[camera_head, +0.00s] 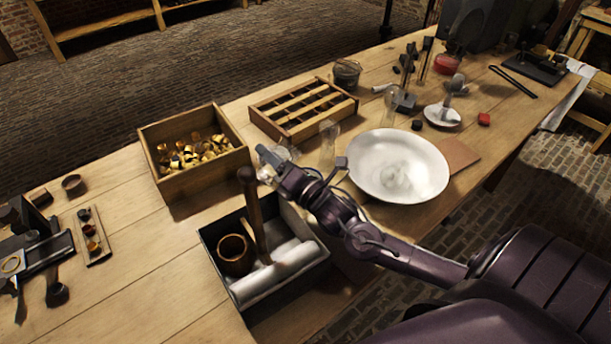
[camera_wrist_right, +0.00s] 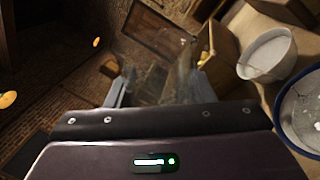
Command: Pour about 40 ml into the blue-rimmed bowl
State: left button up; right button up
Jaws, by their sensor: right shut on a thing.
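My right gripper (camera_head: 268,165) is above the wooden table, between the box of brass pieces and the large white bowl, and is shut on a clear glass vessel (camera_wrist_right: 152,85). The vessel shows faintly between the fingers in the right wrist view; its contents and level cannot be made out. A blue-rimmed bowl (camera_wrist_right: 303,112) is cut off at the right edge of that view, apart from the gripper. The head view shows a wide white bowl (camera_head: 385,165) right of the gripper; no blue shows clearly on its rim there. My left gripper is not in view.
A wooden box of brass pieces (camera_head: 150,165) and a divided wooden tray (camera_head: 285,132) stand behind the gripper. A dark-walled bin (camera_head: 240,290) holds a brown cup and a white roll. Clear glassware (camera_head: 329,135) stands between tray and bowl.

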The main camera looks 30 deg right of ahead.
jog(key=shift+d+f+n+y+b, duration=0.15)
jog(key=shift+d+f+n+b, duration=0.05)
jog(key=shift+f+n, duration=0.3)
jog(key=shift+d+f+n+y+b, duration=0.2)
jog(key=shift+f+n, duration=0.2)
jog(key=shift+n, duration=0.2)
jog(key=shift+r+n, duration=0.1)
jog(key=shift+n, duration=0.3)
jog(key=shift+r+p, duration=0.1)
jog(key=shift+p, duration=0.2)
dwell(0.4)
